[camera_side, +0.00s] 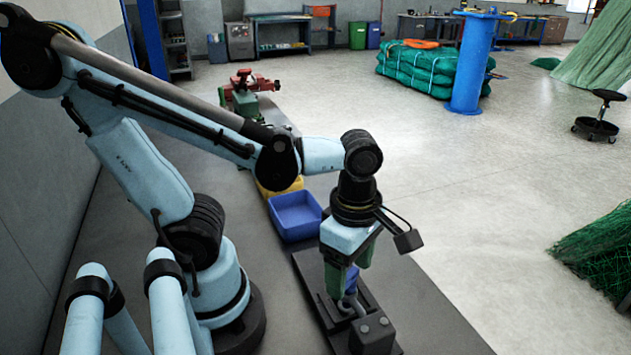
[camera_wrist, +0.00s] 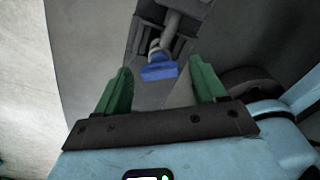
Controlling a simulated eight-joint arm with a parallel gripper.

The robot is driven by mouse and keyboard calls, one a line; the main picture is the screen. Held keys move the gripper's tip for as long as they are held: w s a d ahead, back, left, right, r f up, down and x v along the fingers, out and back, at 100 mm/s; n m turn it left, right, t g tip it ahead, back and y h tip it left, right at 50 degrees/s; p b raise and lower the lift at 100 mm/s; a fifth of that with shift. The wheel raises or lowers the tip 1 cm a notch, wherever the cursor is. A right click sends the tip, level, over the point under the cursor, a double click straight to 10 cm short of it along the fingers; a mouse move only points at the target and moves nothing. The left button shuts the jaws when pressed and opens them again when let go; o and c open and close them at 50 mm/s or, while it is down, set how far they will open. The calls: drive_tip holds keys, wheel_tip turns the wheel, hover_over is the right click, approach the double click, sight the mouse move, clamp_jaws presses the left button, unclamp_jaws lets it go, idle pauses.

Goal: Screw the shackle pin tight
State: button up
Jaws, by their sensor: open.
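My gripper (camera_side: 349,279) points down over a dark fixture plate (camera_side: 316,284). Its two green fingers stand apart in the wrist view (camera_wrist: 159,67), and nothing is held. A blue pin head (camera_wrist: 158,72) lies between the fingertips or just beyond them, with a gap on each side. The blue also shows between the fingers in the side view (camera_side: 352,280). A grey metal shackle (camera_wrist: 160,49) sits right behind the blue head, by a dark block (camera_side: 372,334) on the plate. The pin's threads and how deep it sits are hidden.
An open blue bin (camera_side: 295,216) stands behind the fixture, with a yellow bin (camera_side: 280,186) beyond it. A red and green vise-like device (camera_side: 246,92) is farther back. Green netting (camera_side: 600,250) lies at the right. The floor between is clear.

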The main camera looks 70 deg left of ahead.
drive_tip(key=shift+f, duration=0.1)
drive_tip(key=shift+c, duration=0.4)
drive_tip(key=c, duration=1)
drive_tip(key=shift+m, duration=0.3)
